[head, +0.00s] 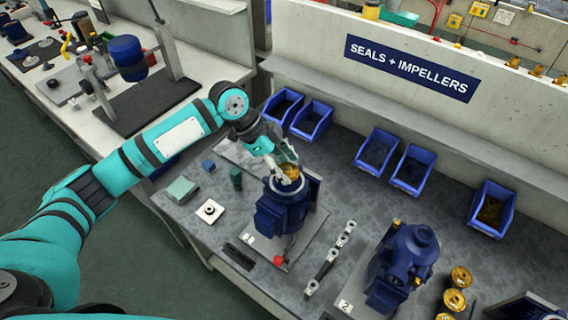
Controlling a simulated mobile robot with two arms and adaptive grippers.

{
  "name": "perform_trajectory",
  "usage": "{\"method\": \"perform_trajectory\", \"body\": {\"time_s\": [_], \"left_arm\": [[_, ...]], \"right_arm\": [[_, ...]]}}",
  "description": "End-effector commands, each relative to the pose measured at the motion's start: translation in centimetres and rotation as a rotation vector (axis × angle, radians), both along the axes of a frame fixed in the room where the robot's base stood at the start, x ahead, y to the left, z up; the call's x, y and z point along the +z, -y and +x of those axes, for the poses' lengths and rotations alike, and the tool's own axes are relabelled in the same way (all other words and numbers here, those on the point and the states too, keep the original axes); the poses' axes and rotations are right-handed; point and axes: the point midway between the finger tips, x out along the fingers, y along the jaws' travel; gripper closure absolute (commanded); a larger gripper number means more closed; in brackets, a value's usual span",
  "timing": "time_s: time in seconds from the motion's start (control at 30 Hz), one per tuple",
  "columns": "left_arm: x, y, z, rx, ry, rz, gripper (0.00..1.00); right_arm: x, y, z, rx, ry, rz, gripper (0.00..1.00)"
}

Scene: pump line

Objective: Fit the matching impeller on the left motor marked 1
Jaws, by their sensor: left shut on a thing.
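The left motor (283,208) is a dark blue upright housing on a grey base plate in the middle of the bench. A small white tag (249,239) is at its base, too small to read surely. My left gripper (289,176) is over the top of this motor, shut on a brass impeller (290,170). The impeller is at the motor's top opening; the fingers partly hide it, and I cannot tell whether it is seated. More brass impellers (460,277) stand at the lower right. My right gripper is not in view.
A second blue motor (403,262) with a tag reading 2 (345,305) stands to the right. A metal bar tool (330,258) lies between the motors. Blue bins (493,208) line the back.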

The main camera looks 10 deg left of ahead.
Motion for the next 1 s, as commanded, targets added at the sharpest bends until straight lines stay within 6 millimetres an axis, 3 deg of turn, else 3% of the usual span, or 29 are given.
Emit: {"method": "perform_trajectory", "body": {"time_s": [1.0], "left_arm": [[-0.12, 0.02, 0.00, 0.000, 0.000, -0.001, 0.78]], "right_arm": [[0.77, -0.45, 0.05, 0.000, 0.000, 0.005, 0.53]]}}
